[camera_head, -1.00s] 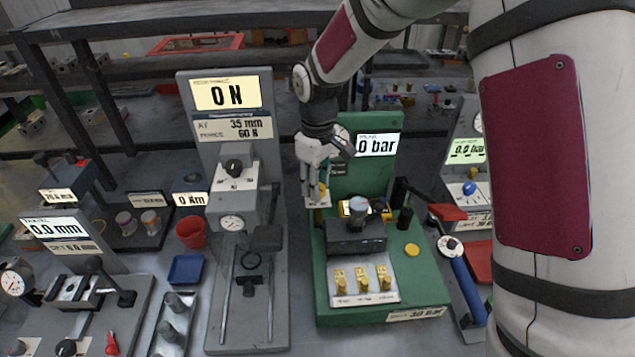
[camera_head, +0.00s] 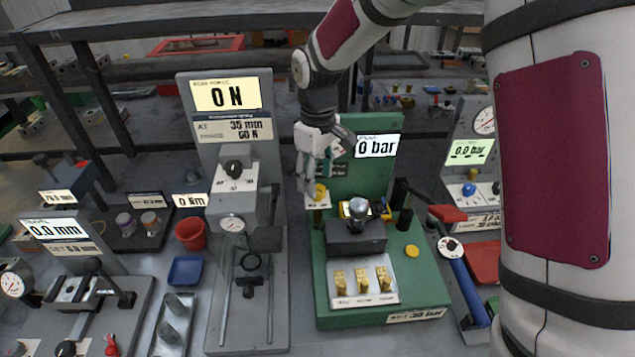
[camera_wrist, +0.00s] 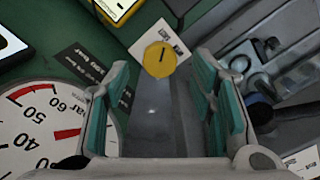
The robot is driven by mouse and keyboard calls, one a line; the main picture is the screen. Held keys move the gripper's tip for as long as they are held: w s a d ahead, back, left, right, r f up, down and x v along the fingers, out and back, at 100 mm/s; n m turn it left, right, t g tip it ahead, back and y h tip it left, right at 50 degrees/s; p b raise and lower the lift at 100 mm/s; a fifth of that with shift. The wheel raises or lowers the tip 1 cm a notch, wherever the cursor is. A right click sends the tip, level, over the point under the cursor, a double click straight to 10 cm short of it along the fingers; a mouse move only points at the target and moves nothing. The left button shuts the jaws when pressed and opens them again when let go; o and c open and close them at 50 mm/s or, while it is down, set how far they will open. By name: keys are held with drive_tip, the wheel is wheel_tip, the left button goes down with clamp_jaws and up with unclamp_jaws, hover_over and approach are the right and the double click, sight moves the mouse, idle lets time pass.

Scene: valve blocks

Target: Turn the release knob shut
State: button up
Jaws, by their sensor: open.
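The release knob is a yellow knob with a dark line on its face, on a small white plate of the green test stand. In the wrist view the knob (camera_wrist: 160,59) sits ahead of the space between the fingertips, apart from them. My gripper (camera_wrist: 163,95) is open and empty, with teal pads on both fingers. In the head view my gripper (camera_head: 317,180) is just above the knob (camera_head: 319,193), which is partly hidden by the fingers. The green stand (camera_head: 415,280) carries a display (camera_head: 377,146) reading 0 bar.
A round pressure gauge (camera_wrist: 45,130) lies left of my fingers in the wrist view. A grey block (camera_head: 357,236) with a round-topped part stands on the green base. A grey force stand (camera_head: 222,180) reading 0 N is close on the left. A blue-handled tool (camera_head: 470,290) lies right.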

sight(318, 189)
wheel_tip(318, 189, up, 9)
drive_tip(key=shift+r, duration=0.2)
idle(0.4)
